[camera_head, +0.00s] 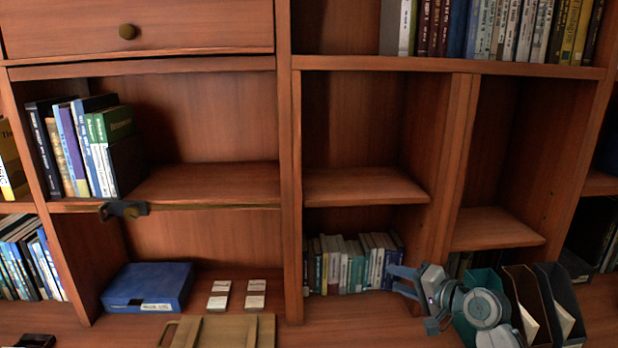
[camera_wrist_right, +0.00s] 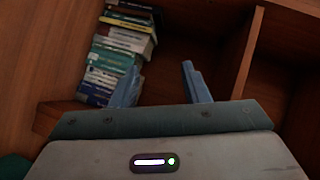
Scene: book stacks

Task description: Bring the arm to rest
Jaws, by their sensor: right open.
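My right gripper (camera_head: 394,281) is open in the head view, reaching in from the lower right with its two blue fingers pointing left. Nothing is between the fingers. It is in front of a row of small books (camera_head: 350,262) in the lower middle compartment and hides the right end of that row. In the right wrist view the open fingers (camera_wrist_right: 160,82) stand apart, with the book row (camera_wrist_right: 120,45) beyond and to the left. I cannot tell how far the fingers are from the books. My left gripper is not in view.
Upright file holders (camera_head: 561,300) stand close to my right arm. A blue box (camera_head: 147,287), two small white-labelled stacks (camera_head: 219,295) and a wooden board (camera_head: 237,331) lie at the lower left. The middle shelf (camera_head: 364,186) above the book row is empty.

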